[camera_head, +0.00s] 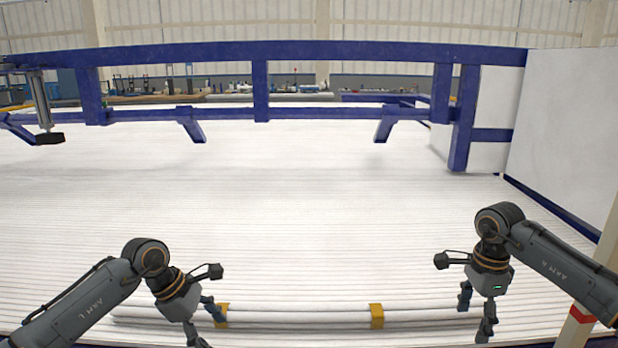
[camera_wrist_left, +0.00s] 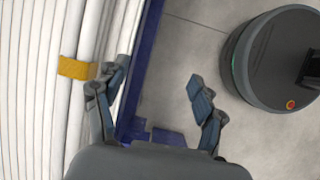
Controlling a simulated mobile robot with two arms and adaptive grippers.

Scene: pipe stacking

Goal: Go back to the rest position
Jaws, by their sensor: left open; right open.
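My left gripper (camera_head: 208,328) is open at the lower left, by the left end of the front pipes. In the left wrist view the open gripper (camera_wrist_left: 157,85) has nothing between its fingers; one finger appears close to a yellow band (camera_wrist_left: 75,68), and I cannot tell whether they touch. My right gripper (camera_head: 475,318) is open and empty at the right end of the front pipes. The white front pipe (camera_head: 300,316) lies lengthwise near the front edge, with a left yellow band (camera_head: 221,314) and a right yellow band (camera_head: 376,316).
White pipes (camera_head: 270,210) fill the bed behind the grippers. A blue frame (camera_head: 300,50) crosses the back, and a white panel (camera_head: 565,130) stands at the right. In the left wrist view, a blue edge (camera_wrist_left: 145,60) borders the pipes, with grey floor (camera_wrist_left: 190,45) and a dark round base beyond.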

